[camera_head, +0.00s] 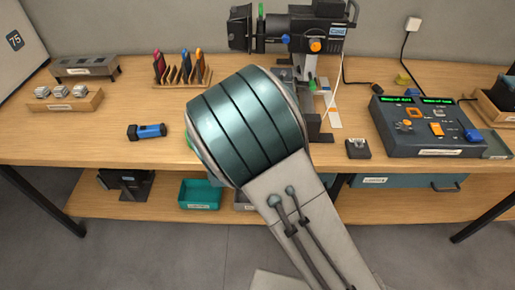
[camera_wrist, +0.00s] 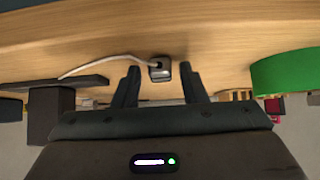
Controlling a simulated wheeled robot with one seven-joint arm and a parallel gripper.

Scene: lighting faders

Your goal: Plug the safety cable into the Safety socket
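In the wrist view, a white cable (camera_wrist: 95,65) runs from the left to a small dark block with a grey top (camera_wrist: 160,69), on the wood. It may be the safety cable's plug, but I read no label. My gripper (camera_wrist: 161,76) is open, with one dark finger on each side of the block and a gap to each. In the head view, a white cable (camera_head: 337,95) hangs beside the black lamp (camera_head: 300,30). My arm hides the gripper and bench middle there. I cannot make out which part is the Safety socket.
The control console (camera_head: 430,125) with green displays stands at the right. A small dark box (camera_head: 357,149) sits at the front edge. A blue and black cylinder (camera_head: 147,132) and a tool rack (camera_head: 182,80) are left. In the wrist view, a green round thing (camera_wrist: 285,73) is close right.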

